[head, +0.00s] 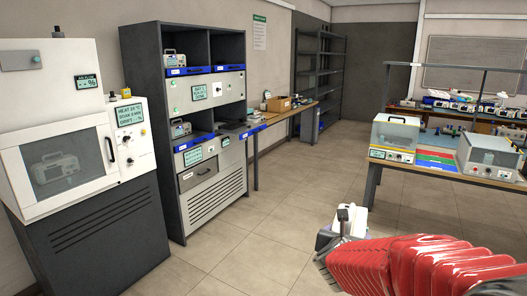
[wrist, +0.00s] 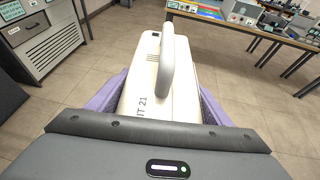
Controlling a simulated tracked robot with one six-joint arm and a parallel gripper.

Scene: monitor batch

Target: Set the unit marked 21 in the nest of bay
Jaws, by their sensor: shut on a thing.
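My gripper (wrist: 160,100) is shut on the white unit marked 21 (wrist: 145,85), with a purple jaw on each side of it. The marking reads "IT 21", its start hidden by the gripper body. The unit's grey handle points up at the camera. In the head view the unit (head: 327,236) shows at lower right above the floor, partly hidden by my gripper (head: 346,243). The dark bay rack (head: 128,60) stands at left, with blue-edged bays. Similar units sit in its upper left bay (head: 173,58) and lower left bay (head: 180,128). The upper right bay looks empty. Bay labels are too small to read.
A white chamber (head: 70,160) with a windowed door stands at far left, a unit inside. A wooden bench (head: 292,112) is beyond the rack. A table (head: 440,172) with two clear-covered boxes stands at right. The tiled floor (head: 255,225) between is clear.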

